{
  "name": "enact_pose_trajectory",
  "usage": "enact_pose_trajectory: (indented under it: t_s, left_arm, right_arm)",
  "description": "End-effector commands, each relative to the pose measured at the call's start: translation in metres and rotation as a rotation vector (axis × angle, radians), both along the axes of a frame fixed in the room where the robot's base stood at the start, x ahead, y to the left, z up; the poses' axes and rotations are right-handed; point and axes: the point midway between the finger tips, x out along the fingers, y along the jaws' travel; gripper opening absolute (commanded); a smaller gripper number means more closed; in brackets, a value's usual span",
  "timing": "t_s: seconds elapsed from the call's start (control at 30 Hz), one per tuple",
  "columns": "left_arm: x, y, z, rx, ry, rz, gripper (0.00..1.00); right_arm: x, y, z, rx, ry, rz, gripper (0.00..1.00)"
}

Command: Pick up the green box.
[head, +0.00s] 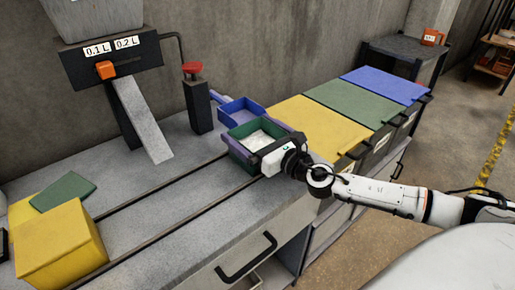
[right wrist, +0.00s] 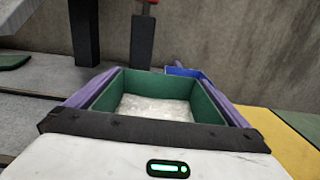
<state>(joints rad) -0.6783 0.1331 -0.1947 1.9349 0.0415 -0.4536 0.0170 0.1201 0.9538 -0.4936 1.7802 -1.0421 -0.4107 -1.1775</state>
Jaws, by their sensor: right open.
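The green box (head: 236,150) is open-topped, holds pale grain and stands at the right end of the grey counter. My right gripper (head: 252,136) reaches it from the right. In the right wrist view, the purple fingers lie along the left and right sides of the green box (right wrist: 155,85), with the box between them. The jaws are open; I cannot tell whether either finger touches the wall. The box's near side is hidden by the gripper body. My left gripper is not in view.
A blue tray (head: 240,106) stands just behind the green box. Bins with yellow (head: 318,122), green and blue lids stand to the right. A yellow box (head: 60,250) and a green lid (head: 62,191) are at left. A dispenser chute (head: 142,120) and a red button post (head: 198,105) stand behind.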

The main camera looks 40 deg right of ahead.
Motion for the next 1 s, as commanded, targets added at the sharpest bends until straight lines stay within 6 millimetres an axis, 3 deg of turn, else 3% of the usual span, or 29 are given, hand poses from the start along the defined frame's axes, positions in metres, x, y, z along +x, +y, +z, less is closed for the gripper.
enact_pose_trajectory:
  t_s: [0.13, 0.37, 0.77, 1.0]
  left_arm:
    - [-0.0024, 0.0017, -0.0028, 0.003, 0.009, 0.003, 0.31]
    - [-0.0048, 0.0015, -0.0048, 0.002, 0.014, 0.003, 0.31]
    - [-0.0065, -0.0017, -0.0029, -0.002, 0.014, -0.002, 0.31]
    - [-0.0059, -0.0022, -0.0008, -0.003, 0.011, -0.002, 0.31]
  right_arm:
    - [0.0109, 0.0017, 0.0008, 0.001, -0.001, 0.002, 1.00]
    - [0.0115, 0.0018, -0.0003, 0.001, 0.001, 0.002, 1.00]
    - [0.0113, 0.0016, 0.0000, 0.000, 0.001, 0.002, 0.34]
    - [0.0119, 0.0011, 0.0044, -0.001, -0.005, 0.001, 0.31]
